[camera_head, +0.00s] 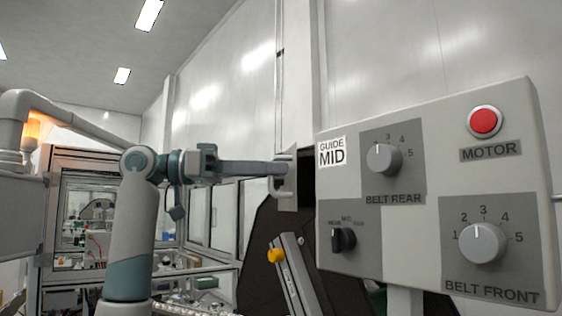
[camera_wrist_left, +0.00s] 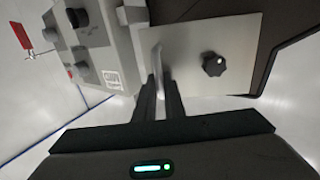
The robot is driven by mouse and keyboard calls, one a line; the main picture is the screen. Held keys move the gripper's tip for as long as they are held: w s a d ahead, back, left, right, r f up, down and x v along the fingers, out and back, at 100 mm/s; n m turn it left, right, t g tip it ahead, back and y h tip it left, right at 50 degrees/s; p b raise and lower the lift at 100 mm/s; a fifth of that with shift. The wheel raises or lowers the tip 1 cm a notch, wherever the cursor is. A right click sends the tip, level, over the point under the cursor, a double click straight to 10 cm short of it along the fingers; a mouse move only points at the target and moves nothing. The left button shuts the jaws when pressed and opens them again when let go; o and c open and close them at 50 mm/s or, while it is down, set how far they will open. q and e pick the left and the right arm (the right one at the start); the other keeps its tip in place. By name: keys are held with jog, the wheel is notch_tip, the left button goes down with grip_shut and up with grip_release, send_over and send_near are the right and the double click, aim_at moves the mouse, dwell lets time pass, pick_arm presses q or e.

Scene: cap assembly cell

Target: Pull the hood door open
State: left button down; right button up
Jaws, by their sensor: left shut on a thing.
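A light metal plate (camera_head: 291,163) with a bar handle (camera_head: 281,193) stands just left of the control box in the head view; I take it to be part of the hood door. My left gripper (camera_head: 282,169) reaches it from the left, arm stretched out level. In the left wrist view the fingers (camera_wrist_left: 160,98) are closed around the silver handle (camera_wrist_left: 157,62). The plate (camera_wrist_left: 190,35) behind it carries a black knob (camera_wrist_left: 215,64). The box hides much of the door, and how far it stands open cannot be told. My right gripper is in neither view.
A grey control box (camera_head: 430,190) with a red motor button (camera_head: 485,121) and several dials stands close on the right; it also shows in the left wrist view (camera_wrist_left: 105,45). A dark panel (camera_head: 262,245) and a slanted metal rail (camera_head: 299,275) lie below the plate. Glazed machine frames stand at the back left.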

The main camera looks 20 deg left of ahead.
pick_arm(q)
jog(key=a, duration=0.4)
jog(key=shift+s+p, duration=0.3)
jog(key=shift+p, duration=0.1)
jog(key=c, duration=2.2)
grip_release()
jog(key=shift+o, duration=0.4)
jog(key=shift+w, duration=0.1)
jog(key=shift+a, duration=0.1)
